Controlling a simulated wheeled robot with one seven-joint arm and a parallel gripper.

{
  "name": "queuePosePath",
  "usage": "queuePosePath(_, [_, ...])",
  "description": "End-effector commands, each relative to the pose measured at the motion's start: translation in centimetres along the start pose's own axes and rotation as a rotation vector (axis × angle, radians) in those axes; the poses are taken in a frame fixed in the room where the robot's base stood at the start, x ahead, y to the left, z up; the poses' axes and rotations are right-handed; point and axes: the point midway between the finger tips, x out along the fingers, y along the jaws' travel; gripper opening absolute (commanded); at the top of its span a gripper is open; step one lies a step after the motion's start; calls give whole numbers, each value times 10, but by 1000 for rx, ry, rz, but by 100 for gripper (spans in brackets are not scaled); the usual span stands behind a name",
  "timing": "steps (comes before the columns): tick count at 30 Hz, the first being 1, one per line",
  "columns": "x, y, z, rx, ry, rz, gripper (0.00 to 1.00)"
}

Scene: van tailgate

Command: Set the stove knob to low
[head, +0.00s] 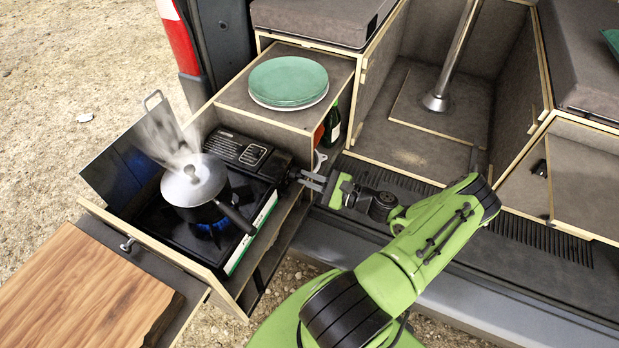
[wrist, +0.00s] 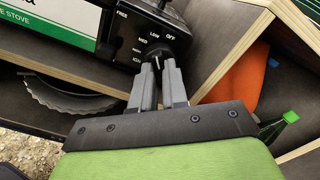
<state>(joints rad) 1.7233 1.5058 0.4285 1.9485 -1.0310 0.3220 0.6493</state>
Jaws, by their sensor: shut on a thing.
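The black camping stove (head: 185,240) sits in the pull-out drawer. A blue flame burns under the lidded pot (head: 195,182), and steam rises from it. The stove's control panel (wrist: 150,30) has labels that include LOW, OFF and MED around the dark knob (wrist: 156,62). My gripper (head: 308,180) reaches the stove's right end from the right. In the wrist view its two grey fingers (wrist: 158,78) are shut on the knob, one on each side. The fingers hide much of the knob, and I cannot tell clearly which label it points at.
Green plates (head: 288,80) are stacked on the wooden cabinet behind the stove. A dark bottle (head: 332,125) and an orange item (wrist: 238,75) are in the cabinet's side opening. The drawer's wooden edge (wrist: 70,70) runs close below the fingers. A cutting board (head: 80,290) lies at front left.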

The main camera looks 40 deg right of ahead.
Motion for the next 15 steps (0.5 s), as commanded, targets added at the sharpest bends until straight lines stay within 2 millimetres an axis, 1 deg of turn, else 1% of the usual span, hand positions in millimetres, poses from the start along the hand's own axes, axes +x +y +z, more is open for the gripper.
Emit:
queuePosePath(9, [-1, 1, -2, 2, 5, 2, 0])
queuePosePath(10, [-1, 1, -2, 2, 5, 2, 18])
queuePosePath(14, [-1, 1, -1, 1, 4, 2, 38])
queuePosePath(15, [0, 1, -1, 1, 4, 2, 39])
